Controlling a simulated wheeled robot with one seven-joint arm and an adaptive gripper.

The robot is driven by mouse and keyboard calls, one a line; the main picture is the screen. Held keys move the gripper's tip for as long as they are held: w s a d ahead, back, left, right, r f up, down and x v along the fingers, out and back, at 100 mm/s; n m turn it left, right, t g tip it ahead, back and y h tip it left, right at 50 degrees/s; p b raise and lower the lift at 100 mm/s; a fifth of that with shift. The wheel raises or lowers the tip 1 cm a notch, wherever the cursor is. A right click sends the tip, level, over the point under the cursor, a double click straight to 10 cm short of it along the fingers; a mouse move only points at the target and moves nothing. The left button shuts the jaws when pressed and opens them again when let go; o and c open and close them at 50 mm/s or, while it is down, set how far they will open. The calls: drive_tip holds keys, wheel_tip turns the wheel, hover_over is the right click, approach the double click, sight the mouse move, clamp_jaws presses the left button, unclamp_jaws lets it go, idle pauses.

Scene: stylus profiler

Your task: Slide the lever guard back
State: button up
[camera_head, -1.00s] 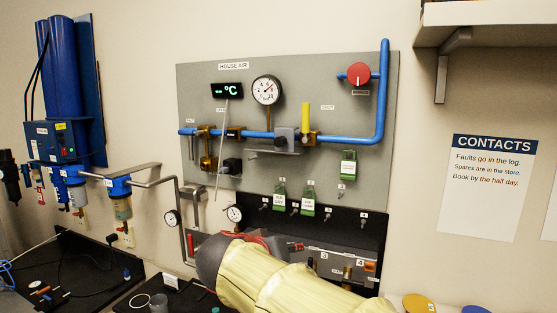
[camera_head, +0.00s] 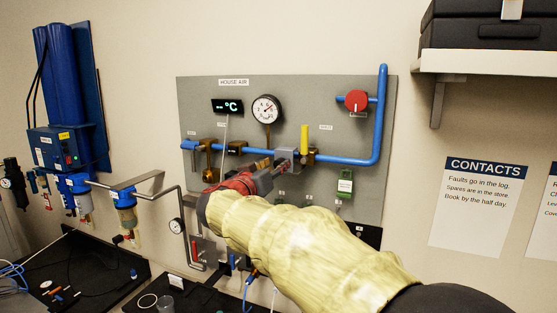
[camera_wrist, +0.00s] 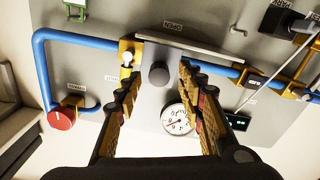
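What looks like the lever guard, a grey block with a dark round knob (camera_wrist: 158,74), sits on the blue pipe of the wall panel. The block also shows in the head view (camera_head: 285,154), just left of an upright yellow lever (camera_head: 304,138). In the upside-down wrist view the brass lever fitting (camera_wrist: 127,58) lies left of the block. My gripper (camera_wrist: 160,80) is open, with one finger on each side of the knob. I see no clear contact. In the head view my gripper (camera_head: 268,172) reaches the block from lower left, and my forearm hides the panel's lower part.
A blue pipe (camera_head: 345,159) runs along the panel to a red knob (camera_head: 356,101). A gauge (camera_head: 265,109) and a temperature display (camera_head: 227,106) are above it.

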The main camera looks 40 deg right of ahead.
drive_tip(key=shift+p+x, duration=0.35)
drive_tip(key=shift+x, duration=1.1)
drive_tip(key=shift+c, duration=0.9)
drive_tip(key=c, duration=0.7)
clamp_jaws()
